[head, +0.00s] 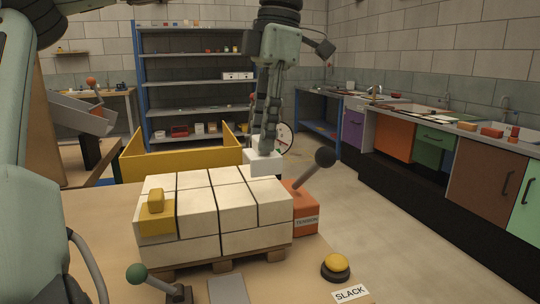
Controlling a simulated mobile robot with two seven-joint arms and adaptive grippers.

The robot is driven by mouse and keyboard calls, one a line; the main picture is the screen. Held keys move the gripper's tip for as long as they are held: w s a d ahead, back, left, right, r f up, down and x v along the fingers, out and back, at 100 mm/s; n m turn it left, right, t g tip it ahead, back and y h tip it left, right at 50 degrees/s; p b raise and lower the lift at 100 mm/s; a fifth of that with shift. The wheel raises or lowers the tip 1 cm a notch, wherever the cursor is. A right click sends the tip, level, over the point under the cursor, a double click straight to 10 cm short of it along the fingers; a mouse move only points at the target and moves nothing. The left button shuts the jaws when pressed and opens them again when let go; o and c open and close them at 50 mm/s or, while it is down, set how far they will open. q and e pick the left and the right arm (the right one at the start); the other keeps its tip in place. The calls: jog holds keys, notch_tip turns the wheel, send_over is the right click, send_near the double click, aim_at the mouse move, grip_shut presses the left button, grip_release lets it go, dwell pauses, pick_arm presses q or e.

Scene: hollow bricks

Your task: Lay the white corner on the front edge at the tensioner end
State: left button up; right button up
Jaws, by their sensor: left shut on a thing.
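My left gripper (264,143) comes down from above and is shut on the white corner (262,163). The white corner shows at the back right of the brick stack, close to the tensioner; I cannot tell whether it touches the bricks. The stack (218,212) of pale hollow bricks stands on a small wooden pallet (222,266). The orange tensioner (305,212) stands at the stack's right end, its black-knobbed lever (324,158) tilted up to the right. A yellow corner (156,215) sits on the front edge at the stack's left end. My right gripper is not in view.
A green-knobbed lever (138,274), a grey plate (228,290), a yellow button (336,264) and a SLACK label (350,293) are in front of the stack. A yellow-walled enclosure (178,150) stands behind it. A round dial (284,138) shows behind my gripper.

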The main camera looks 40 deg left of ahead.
aim_at(270, 155)
pick_arm(q)
jog(key=shift+w+d+f, duration=0.35)
jog(key=shift+w+f, duration=0.05)
jog(key=shift+w, duration=0.05)
jog(key=shift+f, duration=1.95)
jog(key=shift+f, duration=0.1)
jog(key=o, duration=1.1)
jog(key=shift+o, duration=0.2)
notch_tip(270, 155, up, 12)
jog(key=w, duration=0.1)
jog(key=shift+w+d, duration=0.25)
jog(key=shift+d, duration=0.15)
